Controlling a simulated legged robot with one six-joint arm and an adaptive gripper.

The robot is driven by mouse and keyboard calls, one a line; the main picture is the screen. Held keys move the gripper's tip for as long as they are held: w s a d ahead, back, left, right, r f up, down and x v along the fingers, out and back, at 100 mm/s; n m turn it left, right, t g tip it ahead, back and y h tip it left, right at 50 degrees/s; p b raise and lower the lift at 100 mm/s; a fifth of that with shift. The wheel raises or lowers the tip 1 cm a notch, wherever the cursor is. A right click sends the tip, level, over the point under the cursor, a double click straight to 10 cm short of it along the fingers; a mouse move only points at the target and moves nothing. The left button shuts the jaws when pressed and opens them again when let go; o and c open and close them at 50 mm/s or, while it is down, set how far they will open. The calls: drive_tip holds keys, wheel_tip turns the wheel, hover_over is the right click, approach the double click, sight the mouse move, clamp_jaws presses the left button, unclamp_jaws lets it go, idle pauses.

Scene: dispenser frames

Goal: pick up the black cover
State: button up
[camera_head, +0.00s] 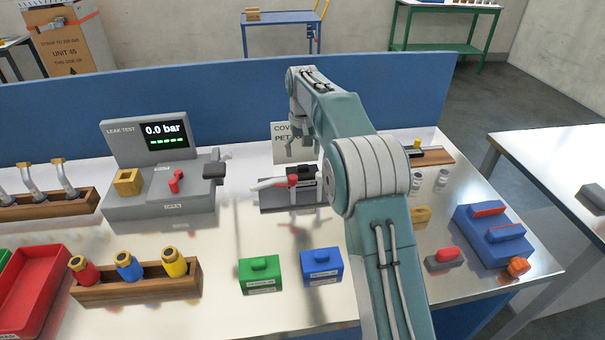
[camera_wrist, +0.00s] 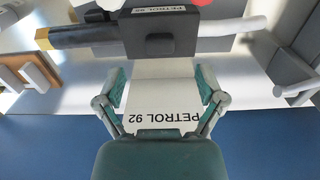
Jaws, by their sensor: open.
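The black cover (camera_head: 303,171) shows as a dark block on the grey dispenser frame in mid-table, partly hidden by my arm. In the wrist view a dark block (camera_wrist: 160,46) with a "PETROL 92" label lies just beyond my fingertips; I take it to be the cover. My gripper (camera_head: 303,143) hangs above and behind the frame, pointing down. In the wrist view my gripper (camera_wrist: 161,74) is open with nothing between its fingers; the white card (camera_wrist: 150,82) marked "PETROL 92" shows behind them.
A red and white nozzle (camera_head: 272,183) lies beside the cover. The leak tester (camera_head: 140,205) stands left, with the blue panel (camera_head: 200,110) behind. Green (camera_head: 260,276) and blue (camera_head: 321,268) blocks are in front. A blue tray-like block (camera_head: 480,245) stands right.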

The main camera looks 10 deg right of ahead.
sight(302, 165)
drive_tip(key=f, duration=0.5)
drive_tip(key=shift+w+f, duration=0.15)
drive_tip(key=shift+w, duration=0.1)
clamp_jaws()
